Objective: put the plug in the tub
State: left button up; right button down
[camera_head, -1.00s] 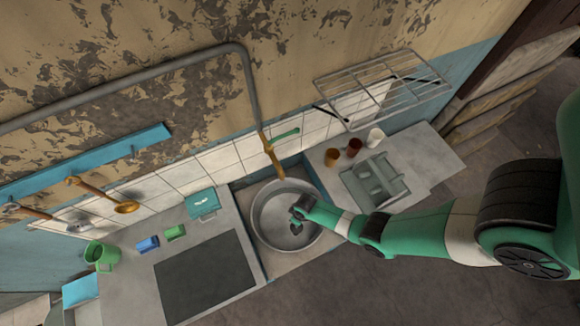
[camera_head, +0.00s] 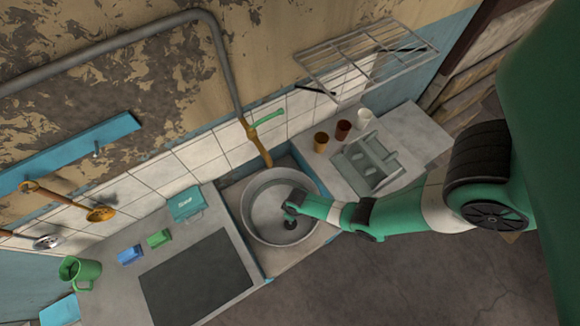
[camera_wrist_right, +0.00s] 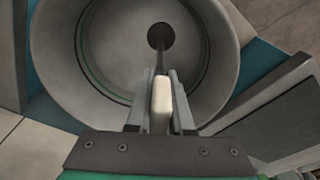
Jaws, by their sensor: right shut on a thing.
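The tub (camera_head: 249,205) is a round grey metal basin set in the counter; it also fills the upper part of the right wrist view (camera_wrist_right: 60,60). My right gripper (camera_head: 290,210) reaches down inside the tub. In the right wrist view my right gripper (camera_wrist_right: 161,85) is shut on a pale block, which looks like the handle of the plug (camera_wrist_right: 161,105). A thin dark stem runs from it towards a dark round spot near the tub floor. I cannot tell whether that spot is the plug's disc or the drain. My left gripper is not in view.
A tap (camera_head: 258,140) stands behind the tub. Left are a teal box (camera_head: 187,204), a green mug (camera_head: 80,272), small blue and green blocks and a dark board (camera_head: 195,278). Right are several cups and a grey rack (camera_head: 368,165). A wire shelf (camera_head: 365,60) hangs above.

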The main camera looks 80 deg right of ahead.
jog(key=shift+f+b, duration=1.35)
jog(key=shift+f, duration=0.5)
jog(key=shift+f+b, duration=0.5)
jog(key=shift+f, duration=0.05)
dwell(0.4)
jog(key=shift+c, duration=0.4)
grip_release()
jog(key=shift+r, duration=0.15)
notch_tip(320, 180, up, 7)
jog(key=p, duration=0.7)
jog(key=shift+r, duration=0.2)
dwell(0.4)
